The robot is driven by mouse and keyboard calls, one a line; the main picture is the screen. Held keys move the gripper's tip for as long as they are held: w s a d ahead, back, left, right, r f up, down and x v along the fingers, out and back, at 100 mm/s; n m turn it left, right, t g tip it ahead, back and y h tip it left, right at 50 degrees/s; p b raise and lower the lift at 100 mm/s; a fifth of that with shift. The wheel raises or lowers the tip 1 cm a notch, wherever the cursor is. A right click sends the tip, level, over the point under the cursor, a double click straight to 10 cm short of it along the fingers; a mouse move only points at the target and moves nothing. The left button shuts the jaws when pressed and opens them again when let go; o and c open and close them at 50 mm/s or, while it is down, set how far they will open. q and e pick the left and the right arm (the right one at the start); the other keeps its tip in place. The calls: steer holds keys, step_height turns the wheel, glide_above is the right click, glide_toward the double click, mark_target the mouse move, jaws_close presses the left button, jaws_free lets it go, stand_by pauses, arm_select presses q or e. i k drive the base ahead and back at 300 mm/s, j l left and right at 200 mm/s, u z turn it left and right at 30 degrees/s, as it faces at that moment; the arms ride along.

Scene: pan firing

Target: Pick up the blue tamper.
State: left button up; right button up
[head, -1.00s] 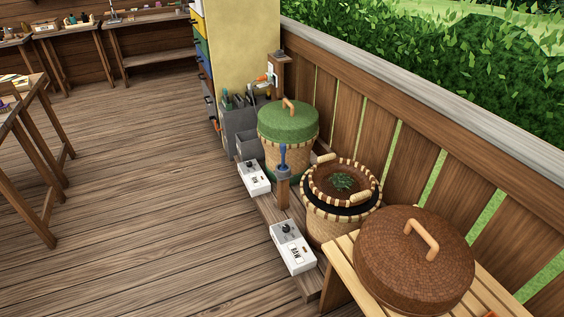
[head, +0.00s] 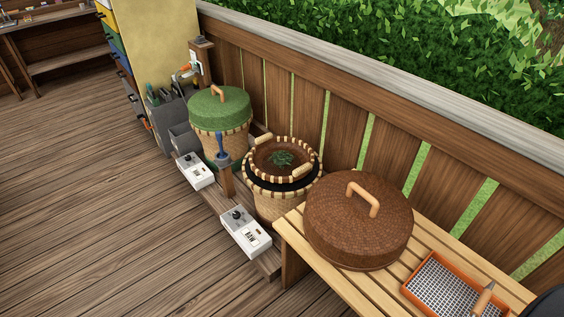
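The blue tamper (head: 220,146) stands upright on a short wooden post (head: 226,180), in front of the green-lidded basket. Its blue handle points up and its lower end sits at the post's grey top. Neither of my grippers shows in the head view.
A green-lidded basket (head: 221,110) and an open basket pan with green leaves (head: 281,160) stand behind the post. White control boxes (head: 246,232) sit in front. A brown woven lid (head: 345,235) and an orange-framed mesh tray (head: 442,289) lie on the slatted bench. The floor at left is clear.

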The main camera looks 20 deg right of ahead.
mark_target(219, 135)
steer(key=z, duration=0.2)
steer(key=i+j+z, duration=0.3)
steer(key=z, duration=0.2)
steer(key=i+j+z, duration=0.2)
steer(key=j+z, duration=0.25)
steer(key=l, duration=0.1)
